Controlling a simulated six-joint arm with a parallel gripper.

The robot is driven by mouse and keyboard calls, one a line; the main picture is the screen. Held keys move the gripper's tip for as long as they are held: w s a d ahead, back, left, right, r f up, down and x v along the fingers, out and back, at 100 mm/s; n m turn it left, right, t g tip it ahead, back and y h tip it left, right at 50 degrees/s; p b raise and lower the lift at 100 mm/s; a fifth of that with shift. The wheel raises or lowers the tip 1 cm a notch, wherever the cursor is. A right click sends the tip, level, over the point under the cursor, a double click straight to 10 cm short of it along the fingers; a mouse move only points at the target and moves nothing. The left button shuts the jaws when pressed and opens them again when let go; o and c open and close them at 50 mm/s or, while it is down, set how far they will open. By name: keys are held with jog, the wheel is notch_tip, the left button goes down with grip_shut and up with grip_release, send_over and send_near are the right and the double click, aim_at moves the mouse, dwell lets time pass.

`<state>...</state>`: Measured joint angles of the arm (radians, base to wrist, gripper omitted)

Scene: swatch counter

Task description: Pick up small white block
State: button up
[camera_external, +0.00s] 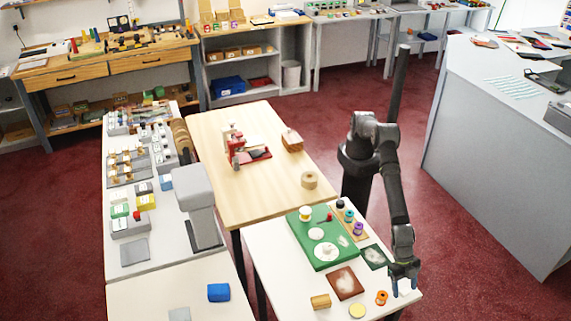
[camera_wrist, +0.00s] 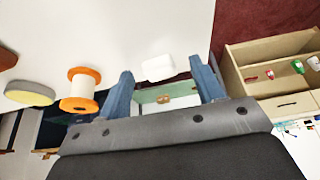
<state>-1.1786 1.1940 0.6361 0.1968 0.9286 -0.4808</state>
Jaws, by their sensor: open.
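The small white block (camera_wrist: 158,68) shows in the wrist view, lying on the white table top near its edge. It sits ahead of and between my two fingertips. My gripper (camera_wrist: 161,70) is open, with one blue-grey finger on each side and nothing held. In the external view my gripper (camera_external: 404,284) points down, low over the right front corner of the white table (camera_external: 270,262). There the block is hard to tell from the white table top between the fingers.
An orange-ended spool (camera_external: 382,297) stands just left of my gripper, also in the wrist view (camera_wrist: 80,92). A yellow-topped disc (camera_external: 357,311) is further left. A brown square (camera_external: 345,282), a dark green square (camera_external: 374,256) and a green mat (camera_external: 308,256) lie behind these.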

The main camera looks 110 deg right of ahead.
jog(key=c, duration=1.1)
jog(key=shift+r, duration=0.1)
